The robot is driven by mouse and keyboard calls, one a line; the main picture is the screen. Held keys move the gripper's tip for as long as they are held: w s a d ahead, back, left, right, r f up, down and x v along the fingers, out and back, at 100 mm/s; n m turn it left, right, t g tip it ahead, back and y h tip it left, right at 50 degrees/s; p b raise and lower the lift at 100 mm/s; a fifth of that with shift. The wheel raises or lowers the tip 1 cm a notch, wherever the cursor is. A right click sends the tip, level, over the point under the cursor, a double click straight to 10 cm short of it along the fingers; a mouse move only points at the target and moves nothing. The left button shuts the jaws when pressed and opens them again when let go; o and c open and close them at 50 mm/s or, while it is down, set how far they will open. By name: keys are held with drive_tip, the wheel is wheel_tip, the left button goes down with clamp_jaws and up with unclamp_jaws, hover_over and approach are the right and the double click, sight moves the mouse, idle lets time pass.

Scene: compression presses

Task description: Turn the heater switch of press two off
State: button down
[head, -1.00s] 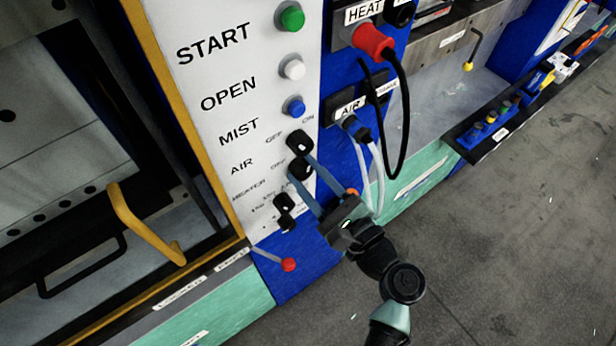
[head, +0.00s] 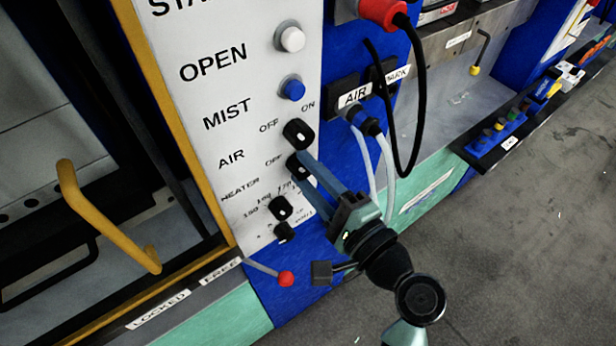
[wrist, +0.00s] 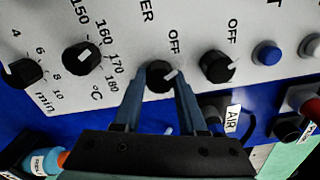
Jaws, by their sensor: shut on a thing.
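The heater switch is a round black knob (head: 295,165) with a white pointer line, on the white panel of the press, below the air knob (head: 299,133). In the wrist view the heater knob (wrist: 160,77) sits between my two blue fingers, its pointer aimed up and right, to the right of the OFF label (wrist: 173,40). My gripper (wrist: 160,80) is shut on this knob, one finger on each side. In the head view my gripper (head: 304,170) reaches it from the lower right, and its fingers partly hide the knob and its labels.
The temperature knob (wrist: 82,58) and timer knob (wrist: 25,73) are beside the heater knob. A red-tipped lever (head: 286,279) stands out below the panel. Air hoses (head: 375,165) and a black cable (head: 420,100) hang to the right. Open floor lies at lower right.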

idle(0.4)
drive_tip(key=shift+c, duration=2.3)
unclamp_jaws()
drive_tip(key=b+v, duration=0.3)
drive_tip(key=v, duration=1)
